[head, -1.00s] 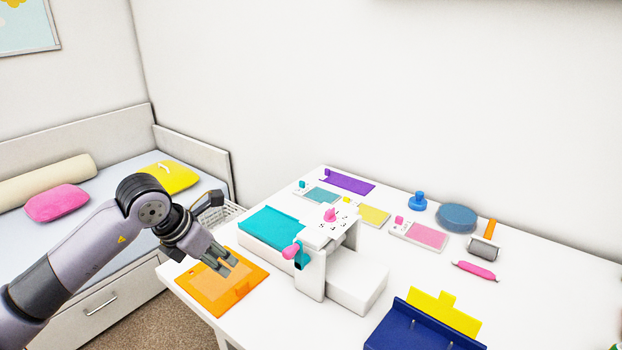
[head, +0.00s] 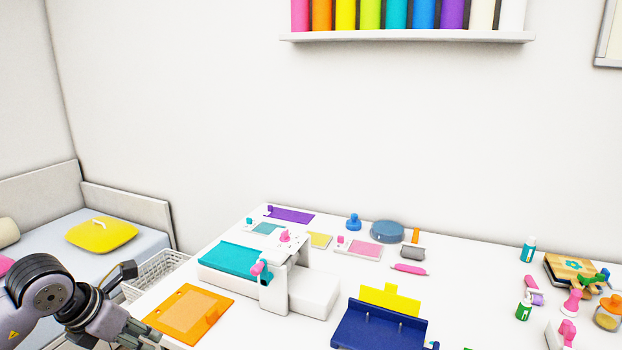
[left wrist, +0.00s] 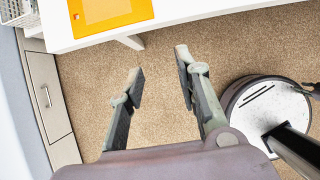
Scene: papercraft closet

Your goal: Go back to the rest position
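My left gripper (head: 142,333) is low at the left in the head view, beside the table's left front edge. The left wrist view shows its two fingers (left wrist: 158,62) spread apart with nothing between them, above the brown carpet. An orange sheet or mat (head: 189,314) lies flat on the white table (head: 240,340), to the right of the gripper and apart from it. Its corner also shows at the top of the left wrist view (left wrist: 105,12).
The white die-cutting machine (head: 312,292) with a teal plate (head: 241,261) stands mid-table. A navy holder (head: 380,327) is at the front. Small craft tools and bottles (head: 528,249) are at the right. A white wire basket (head: 152,275) and a bed (head: 50,240) stand at the left.

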